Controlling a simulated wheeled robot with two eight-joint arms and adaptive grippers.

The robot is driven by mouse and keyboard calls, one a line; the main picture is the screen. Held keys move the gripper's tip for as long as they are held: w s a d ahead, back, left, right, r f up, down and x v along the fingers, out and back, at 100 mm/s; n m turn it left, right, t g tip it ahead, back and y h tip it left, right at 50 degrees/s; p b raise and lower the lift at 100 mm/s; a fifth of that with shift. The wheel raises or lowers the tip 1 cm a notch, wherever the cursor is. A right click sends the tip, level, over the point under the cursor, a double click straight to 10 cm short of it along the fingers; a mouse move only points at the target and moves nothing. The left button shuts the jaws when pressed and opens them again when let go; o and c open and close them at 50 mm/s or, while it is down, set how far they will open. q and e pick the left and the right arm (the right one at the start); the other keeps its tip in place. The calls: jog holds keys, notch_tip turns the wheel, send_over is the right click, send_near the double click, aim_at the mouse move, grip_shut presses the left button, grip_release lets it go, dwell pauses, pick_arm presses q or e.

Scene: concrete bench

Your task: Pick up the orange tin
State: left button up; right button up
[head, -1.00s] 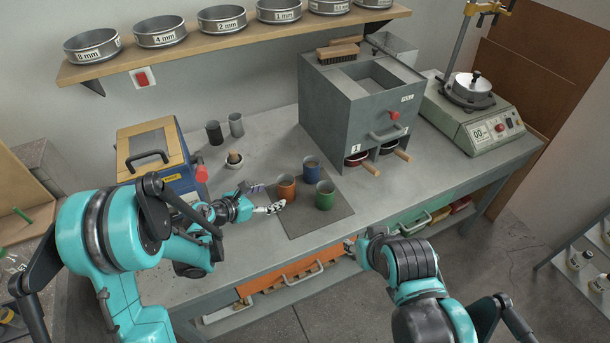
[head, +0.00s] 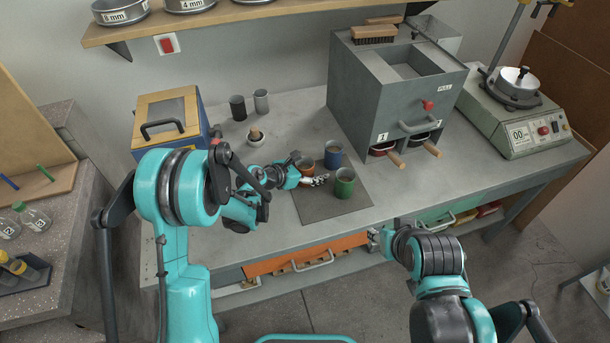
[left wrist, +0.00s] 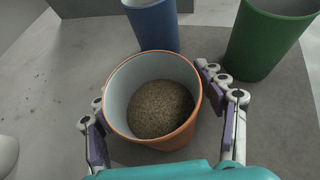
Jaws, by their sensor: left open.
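The orange tin (head: 305,165) stands upright on a dark mat (head: 318,208) on the bench, partly hidden by my left gripper in the head view. In the left wrist view the orange tin (left wrist: 117,125) holds brown grainy material. My left gripper (head: 308,172) is open, with one finger on each side of the tin; in the left wrist view its fingers (left wrist: 160,115) flank the tin's near half. I cannot tell whether they touch it. My right gripper (head: 374,236) is at the bench's front edge, away from the tin; its fingers are too small to read.
A blue tin (head: 332,155) stands just behind the orange tin, and a green tin (head: 344,185) stands to its right. A grey splitter box (head: 395,95) stands at the back right.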

pick_arm(q)
jog(key=c, duration=1.6)
jog(key=shift+o, duration=0.2)
jog(key=shift+r, duration=0.2)
jog(key=shift+c, duration=0.2)
